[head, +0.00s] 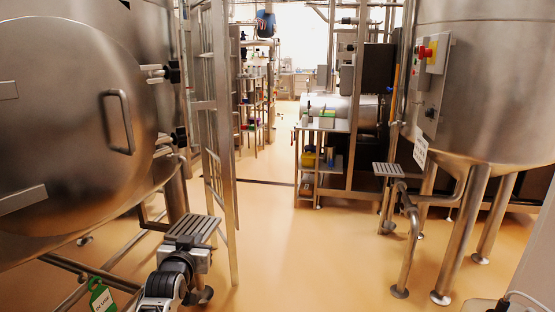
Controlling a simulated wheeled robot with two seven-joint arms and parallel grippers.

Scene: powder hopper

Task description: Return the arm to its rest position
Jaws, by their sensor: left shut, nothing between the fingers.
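My left gripper (201,246) shows at the bottom, left of centre, at the end of my arm with its black ringed wrist. It is shut, with nothing held. Its fingertips are small and hard to make out against a ribbed metal step plate (196,227) just beyond. I cannot tell whether the gripper touches that plate. My right gripper is not in view.
A large steel vessel with a door handle (119,122) fills the left. A ladder frame (224,130) stands behind the gripper. A steel tank (490,80) on legs stands at right. A green tag (101,297) hangs at lower left. The middle floor (290,255) is clear.

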